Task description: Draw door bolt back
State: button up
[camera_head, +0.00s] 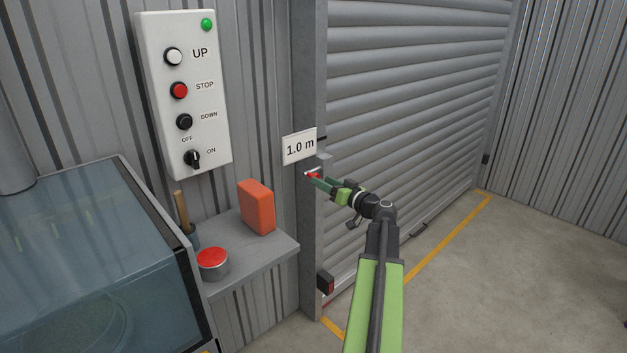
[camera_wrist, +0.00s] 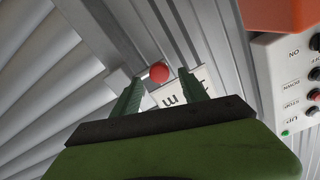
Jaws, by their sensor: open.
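The door bolt shows as a red knob (camera_wrist: 159,72) on a pale metal bar at the door post, below the 1.0 m sign. In the head view the red knob (camera_head: 313,175) is small and partly covered by my gripper (camera_head: 318,179). In the wrist view my gripper (camera_wrist: 158,95) is open, with one green finger on each side of the knob's line. The knob appears between the fingertips or just beyond them; I cannot tell whether they touch it. The grey roller door (camera_head: 410,90) is down beside the post.
A control box (camera_head: 185,95) with UP, STOP and DOWN buttons hangs left of the post. A shelf (camera_head: 272,254) below carries an orange block (camera_head: 257,207) and a red-topped tin (camera_head: 212,263). The floor at right is clear.

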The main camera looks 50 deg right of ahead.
jog(key=w, duration=0.4)
jog(key=shift+w+d, duration=0.2)
jog(key=shift+w, duration=0.1)
grip_shut()
dwell(1.1)
